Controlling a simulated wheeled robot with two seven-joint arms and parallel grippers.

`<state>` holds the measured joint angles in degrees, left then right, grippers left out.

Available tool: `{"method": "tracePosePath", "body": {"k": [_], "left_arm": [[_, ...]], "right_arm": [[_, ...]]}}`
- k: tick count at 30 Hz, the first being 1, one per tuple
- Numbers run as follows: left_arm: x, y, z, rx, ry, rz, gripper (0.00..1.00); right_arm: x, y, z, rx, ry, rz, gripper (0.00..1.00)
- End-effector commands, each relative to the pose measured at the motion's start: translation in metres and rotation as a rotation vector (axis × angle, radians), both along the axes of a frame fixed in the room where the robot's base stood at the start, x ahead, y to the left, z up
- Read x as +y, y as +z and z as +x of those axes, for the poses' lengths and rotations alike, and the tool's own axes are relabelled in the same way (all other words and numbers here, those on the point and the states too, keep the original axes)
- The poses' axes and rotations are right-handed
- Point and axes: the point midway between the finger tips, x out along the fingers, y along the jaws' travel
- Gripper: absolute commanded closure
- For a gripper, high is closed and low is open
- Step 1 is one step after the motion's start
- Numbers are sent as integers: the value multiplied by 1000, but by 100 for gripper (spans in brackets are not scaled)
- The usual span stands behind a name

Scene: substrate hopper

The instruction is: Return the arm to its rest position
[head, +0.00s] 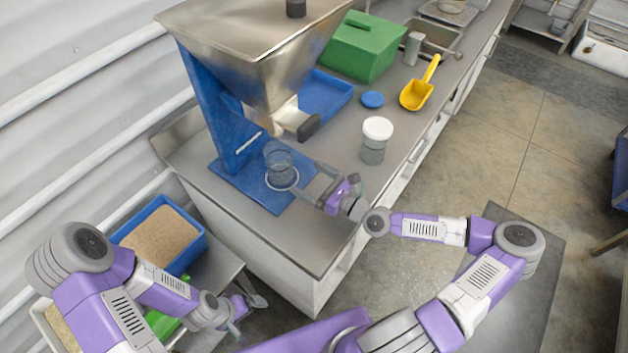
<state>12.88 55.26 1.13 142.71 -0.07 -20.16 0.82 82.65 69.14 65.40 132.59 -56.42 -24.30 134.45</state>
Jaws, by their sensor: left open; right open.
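My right gripper (312,185) is open on the steel counter's near side, its fingers pointing left. A clear jar (278,158) stands upright at a white ring on the blue base of the hopper stand, just left of these fingers. The fingers look apart from the jar, though the exact gap is hard to tell. My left gripper (243,324) is low at the left, in front of the counter and beside the lower bench. It is open, and its fingertips are small and hard to make out.
The steel hopper (250,45) rises above the jar. A white-lidded jar (374,145), yellow scoop (416,94), blue lid (372,99) and green box (361,48) stand on the counter. A blue bin (200,245) of grain is at the lower left. Floor is open at right.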

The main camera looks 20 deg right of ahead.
Motion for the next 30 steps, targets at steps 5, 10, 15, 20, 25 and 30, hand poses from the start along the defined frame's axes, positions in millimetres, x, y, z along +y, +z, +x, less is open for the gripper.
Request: {"method": "tracePosePath", "body": {"k": [5, 10, 15, 20, 25, 30], "left_arm": [[0, 0, 0, 0, 0, 0, 0], [0, 0, 0, 0, 0, 0, 0], [0, 0, 0, 0, 0, 0, 0], [0, 0, 0, 0, 0, 0, 0], [0, 13, 0, 0, 0, 0, 0], [0, 46, 0, 0, 0, 0, 0]], "right_arm": [[-4, 1, -6, -2, -1, 0, 0], [-4, 1, -7, -1, -1, 0, 0], [-4, 0, -7, -1, -1, 0, 0], [-4, 0, -7, -1, -1, 0, 0], [-4, 13, -6, -1, -1, 0, 0], [-4, 46, -6, -1, -1, 0, 0]]}}
